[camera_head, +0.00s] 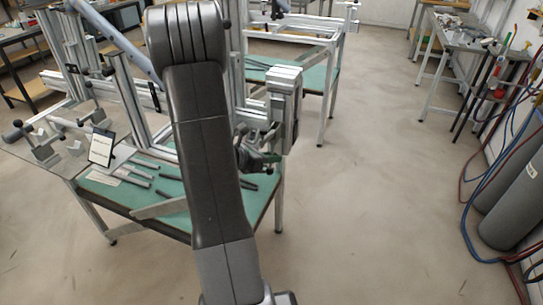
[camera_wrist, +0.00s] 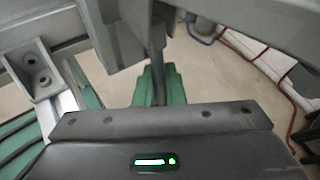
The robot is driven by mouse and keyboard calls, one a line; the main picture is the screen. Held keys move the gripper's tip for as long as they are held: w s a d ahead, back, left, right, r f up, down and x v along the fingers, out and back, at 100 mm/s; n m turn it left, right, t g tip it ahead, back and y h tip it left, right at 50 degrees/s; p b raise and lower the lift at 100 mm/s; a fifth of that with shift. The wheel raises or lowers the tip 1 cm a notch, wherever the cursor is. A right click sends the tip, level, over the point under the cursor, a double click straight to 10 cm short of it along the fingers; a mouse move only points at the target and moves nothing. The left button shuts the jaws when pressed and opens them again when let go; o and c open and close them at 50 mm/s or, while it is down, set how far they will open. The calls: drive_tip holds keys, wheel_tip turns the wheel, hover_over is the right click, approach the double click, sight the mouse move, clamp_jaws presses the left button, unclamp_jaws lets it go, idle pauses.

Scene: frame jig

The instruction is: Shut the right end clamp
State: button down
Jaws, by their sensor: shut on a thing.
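My gripper (camera_wrist: 156,86) shows its green fingers in the middle of the wrist view, closed around the lower end of a dark rod-like lever (camera_wrist: 158,58). The lever hangs from a dark grey block (camera_wrist: 118,36), which looks like part of the right end clamp. In the head view, my gripper (camera_head: 270,158) is small and partly hidden, low beside the upright metal post (camera_head: 284,92) at the table's right end. My arm covers much of the jig there. Whether the clamp's jaw touches a workpiece cannot be seen.
The green-topped table (camera_head: 258,200) carries several loose metal bars (camera_head: 140,172) and a small tablet-like panel (camera_head: 102,146) at its left. Another green table (camera_head: 316,80) stands behind. The floor to the right is clear up to gas cylinders (camera_head: 515,205) and hoses.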

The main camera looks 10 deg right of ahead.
drive_tip(key=p, duration=0.1)
drive_tip(key=r+g+y+p, duration=0.1)
drive_tip(key=p, duration=0.1)
drive_tip(key=shift+s+a+n, duration=0.25)
drive_tip(key=shift+s+n, duration=0.1)
drive_tip(key=shift+n, duration=0.05)
drive_tip(key=shift+s+a+f+y+p, duration=0.15)
drive_tip(key=shift+y+p, duration=0.15)
drive_tip(key=shift+p, duration=0.45)
drive_tip(key=c, duration=1.6)
unclamp_jaws()
drive_tip(key=v, duration=1.3)
drive_tip(key=shift+a, duration=0.3)
drive_tip(key=x, duration=1.3)
drive_tip(key=shift+d+f, duration=0.1)
drive_tip(key=shift+d, duration=0.25)
